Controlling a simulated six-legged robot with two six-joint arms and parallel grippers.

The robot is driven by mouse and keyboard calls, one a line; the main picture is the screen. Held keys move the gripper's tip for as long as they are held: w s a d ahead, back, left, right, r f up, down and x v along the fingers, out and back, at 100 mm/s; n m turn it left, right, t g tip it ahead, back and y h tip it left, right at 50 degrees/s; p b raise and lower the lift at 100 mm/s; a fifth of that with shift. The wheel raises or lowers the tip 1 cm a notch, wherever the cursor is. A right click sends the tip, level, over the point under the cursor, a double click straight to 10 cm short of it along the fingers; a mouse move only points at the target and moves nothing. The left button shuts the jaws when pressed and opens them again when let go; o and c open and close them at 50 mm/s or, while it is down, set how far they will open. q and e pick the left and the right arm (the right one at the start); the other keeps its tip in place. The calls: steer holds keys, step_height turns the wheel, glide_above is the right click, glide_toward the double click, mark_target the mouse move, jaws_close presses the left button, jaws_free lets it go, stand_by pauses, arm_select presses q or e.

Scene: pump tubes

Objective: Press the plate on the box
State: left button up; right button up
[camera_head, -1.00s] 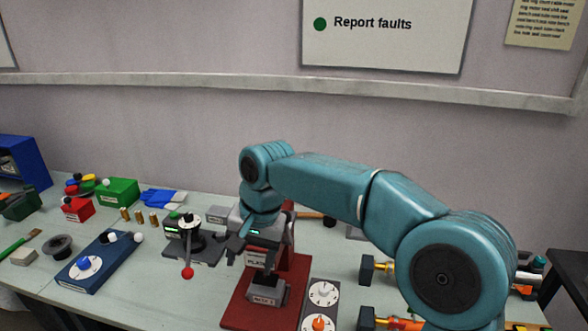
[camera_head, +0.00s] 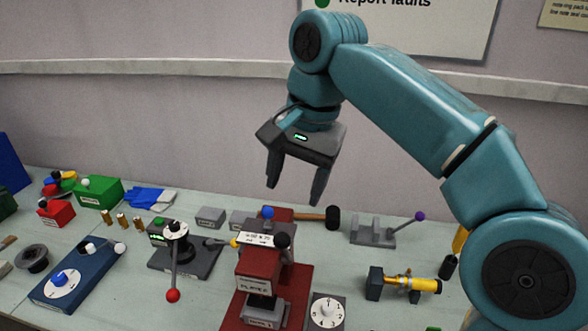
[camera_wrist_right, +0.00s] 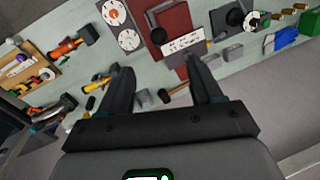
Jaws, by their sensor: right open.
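A red press (camera_head: 303,283) stands at the front middle of the bench, with a labelled red head (camera_head: 258,272). Below the head, on the red base, sits a grey labelled block (camera_head: 265,313), which looks like the box. A darker piece between head and block may be the plate; I cannot tell whether it touches both. A light lettered strip (camera_head: 258,240) tops the press and also shows in the right wrist view (camera_wrist_right: 183,42). My right gripper (camera_head: 293,195) is open and empty, raised above and behind the press. My left gripper is not in view.
Left of the press is a grey lever device with a red knob (camera_head: 172,296). A dial panel (camera_head: 327,312) lies right of the base. A hammer (camera_head: 332,217) and a grey fixture with a purple knob (camera_head: 420,216) lie behind. A yellow cylinder (camera_head: 405,284) is farther right.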

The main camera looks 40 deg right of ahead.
mark_target(283, 240)
steer(key=f, duration=0.5)
steer(key=w+a+f+b, duration=0.1)
steer(key=f, duration=0.4)
steer(key=w+a+f+b, duration=0.1)
steer(key=f, duration=0.4)
steer(key=shift+w+f, duration=0.2)
steer(key=shift+f, duration=0.15)
steer(key=shift+s+d, duration=0.1)
steer(key=shift+s, duration=0.1)
